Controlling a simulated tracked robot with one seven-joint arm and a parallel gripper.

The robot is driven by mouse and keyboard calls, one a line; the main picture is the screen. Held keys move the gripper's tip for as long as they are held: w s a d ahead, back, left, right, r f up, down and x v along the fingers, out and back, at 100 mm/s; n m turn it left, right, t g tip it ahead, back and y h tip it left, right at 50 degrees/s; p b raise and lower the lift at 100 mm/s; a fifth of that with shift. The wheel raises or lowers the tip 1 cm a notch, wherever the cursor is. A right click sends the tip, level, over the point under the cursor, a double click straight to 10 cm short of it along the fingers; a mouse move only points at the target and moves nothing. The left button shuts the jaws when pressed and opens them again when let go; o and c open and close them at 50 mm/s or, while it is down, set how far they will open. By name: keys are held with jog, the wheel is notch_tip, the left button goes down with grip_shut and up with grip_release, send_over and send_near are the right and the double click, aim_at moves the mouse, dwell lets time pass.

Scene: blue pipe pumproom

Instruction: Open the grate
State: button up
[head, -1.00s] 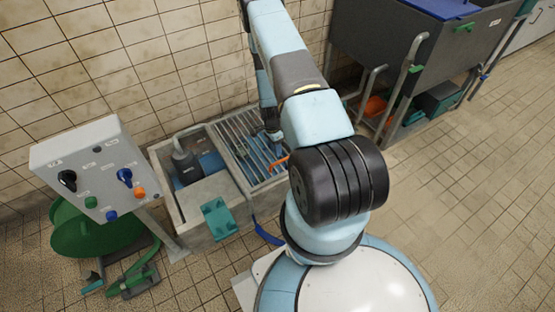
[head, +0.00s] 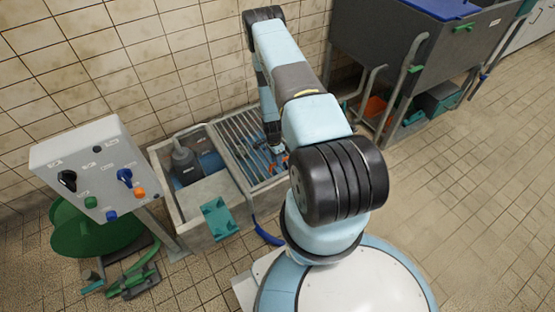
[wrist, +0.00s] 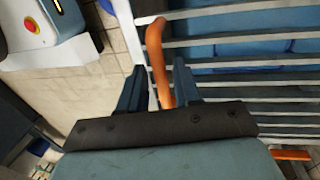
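The grate (head: 233,130), a frame of pale metal bars, lies flat over the right part of the concrete pit. Its bars (wrist: 240,40) fill the upper right of the wrist view, with blue below them. An orange handle (wrist: 157,60) stands at the grate's edge. My gripper (wrist: 158,75) is open, its two dark fingers on either side of the handle, which runs nearer the right finger. I cannot tell whether they touch. In the head view my gripper (head: 276,148) is low over the grate's right side, and my arm partly hides it.
A pump (head: 184,160) sits in the open left part of the pit (head: 172,208). A control box (head: 95,170) and a green reel (head: 85,232) stand at left. A dark sink unit (head: 400,60) with pipes stands at the back right. The tiled floor at right is clear.

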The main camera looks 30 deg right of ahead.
grip_shut()
